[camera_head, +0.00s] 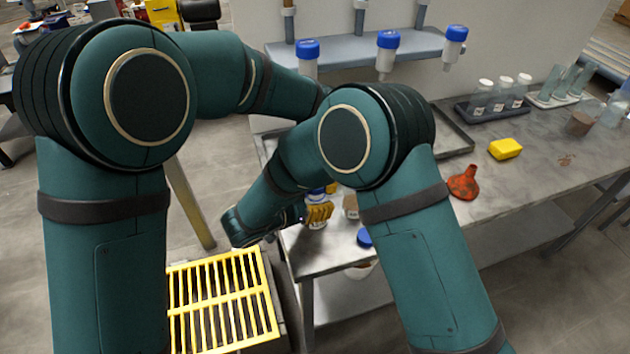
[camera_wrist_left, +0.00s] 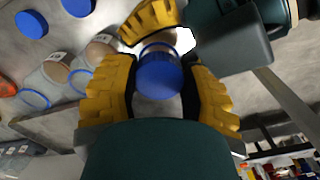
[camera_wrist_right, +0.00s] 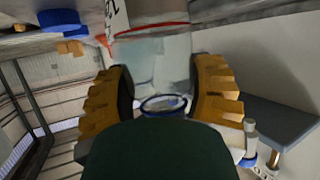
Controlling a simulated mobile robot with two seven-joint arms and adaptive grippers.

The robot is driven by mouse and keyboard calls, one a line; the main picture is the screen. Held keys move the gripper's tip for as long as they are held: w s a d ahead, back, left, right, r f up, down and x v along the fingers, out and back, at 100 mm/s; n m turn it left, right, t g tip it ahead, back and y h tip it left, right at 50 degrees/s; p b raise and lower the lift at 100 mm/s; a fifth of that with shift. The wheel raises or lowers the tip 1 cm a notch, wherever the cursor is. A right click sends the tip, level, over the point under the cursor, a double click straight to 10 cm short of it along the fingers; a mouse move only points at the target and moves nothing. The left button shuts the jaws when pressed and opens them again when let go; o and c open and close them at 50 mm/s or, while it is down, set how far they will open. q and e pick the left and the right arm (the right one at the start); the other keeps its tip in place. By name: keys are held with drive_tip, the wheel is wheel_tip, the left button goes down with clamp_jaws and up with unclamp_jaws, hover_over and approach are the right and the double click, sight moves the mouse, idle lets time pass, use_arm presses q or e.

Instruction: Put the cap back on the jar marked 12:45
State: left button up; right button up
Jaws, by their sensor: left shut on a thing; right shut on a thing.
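My right gripper (camera_head: 318,213) is shut on a clear jar (camera_wrist_right: 152,65) near the bench's left edge. In the right wrist view the jar has a blue rim, a red line and a partly visible white label (camera_wrist_right: 117,16) starting with "12"; the rest is cut off. My left gripper (camera_wrist_left: 158,85) is shut on a blue cap (camera_wrist_left: 158,76). A clear, blue-rimmed shape shows just beyond the cap, beside a yellow finger of my right gripper; whether cap and jar touch I cannot tell. In the head view my right arm hides most of my left gripper.
A yellow grate (camera_head: 222,302) is below on the left.

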use_arm(q)
drive_tip(key=shift+f, duration=0.55)
drive_tip(key=m, duration=0.7)
drive_tip(key=shift+w+a, duration=0.1)
drive_tip(key=m, duration=0.4)
drive_tip(key=shift+m, duration=0.3)
drive_tip(key=m, duration=0.4)
drive_tip(key=shift+m, duration=0.3)
drive_tip(key=o, duration=0.7)
